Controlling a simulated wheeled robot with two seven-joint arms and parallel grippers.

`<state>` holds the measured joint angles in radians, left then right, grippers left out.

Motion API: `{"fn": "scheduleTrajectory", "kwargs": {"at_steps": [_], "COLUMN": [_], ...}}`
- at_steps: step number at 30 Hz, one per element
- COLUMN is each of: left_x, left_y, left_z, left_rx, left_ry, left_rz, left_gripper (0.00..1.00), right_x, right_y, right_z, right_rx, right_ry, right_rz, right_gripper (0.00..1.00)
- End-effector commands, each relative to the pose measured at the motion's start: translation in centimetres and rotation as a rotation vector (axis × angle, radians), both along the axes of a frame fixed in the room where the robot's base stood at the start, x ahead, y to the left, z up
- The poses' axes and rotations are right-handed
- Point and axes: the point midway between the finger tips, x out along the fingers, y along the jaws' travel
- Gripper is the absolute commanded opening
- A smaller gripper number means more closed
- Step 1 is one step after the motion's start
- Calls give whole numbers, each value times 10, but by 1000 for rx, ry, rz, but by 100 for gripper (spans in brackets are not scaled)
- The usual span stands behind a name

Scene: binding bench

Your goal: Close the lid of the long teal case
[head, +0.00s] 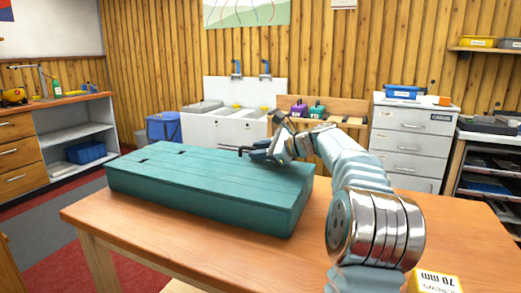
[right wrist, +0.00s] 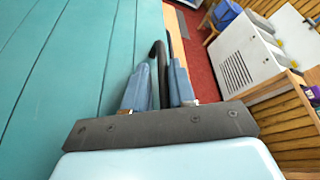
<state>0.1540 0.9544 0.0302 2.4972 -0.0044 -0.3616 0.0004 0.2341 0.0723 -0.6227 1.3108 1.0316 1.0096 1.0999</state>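The long teal case (head: 200,190) lies on the wooden table, with a flat planked top and two small dark notches. Its lid looks flat on the body, with no clear gap on the sides I see. The teal top also fills the left of the right wrist view (right wrist: 60,70). My right gripper (head: 252,152) is at the case's far right edge. In the right wrist view its blue fingers (right wrist: 160,85) stand close on either side of a dark curved handle (right wrist: 158,62). Where the handle joins the case is hidden. My left gripper is out of view.
A yellow screw box (head: 436,281) stands at the table's front right. The bare tabletop (head: 290,262) is free in front of the case. Behind are a white sink unit (head: 235,128) and a drawer cabinet (head: 412,125).

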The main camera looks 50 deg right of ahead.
Motion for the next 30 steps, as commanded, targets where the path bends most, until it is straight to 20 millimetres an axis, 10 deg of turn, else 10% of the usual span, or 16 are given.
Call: {"fn": "scheduleTrajectory", "kwargs": {"at_steps": [8,30], "left_x": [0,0], "left_y": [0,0], "left_z": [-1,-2], "left_rx": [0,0], "left_ry": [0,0], "left_rz": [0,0], "left_gripper": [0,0], "right_x": [-6,-129], "right_y": [-1,-17], "right_z": [-4,44], "right_rx": [-1,-2], "right_ry": [11,1], "right_rz": [1,0], "right_gripper": [23,23]}}
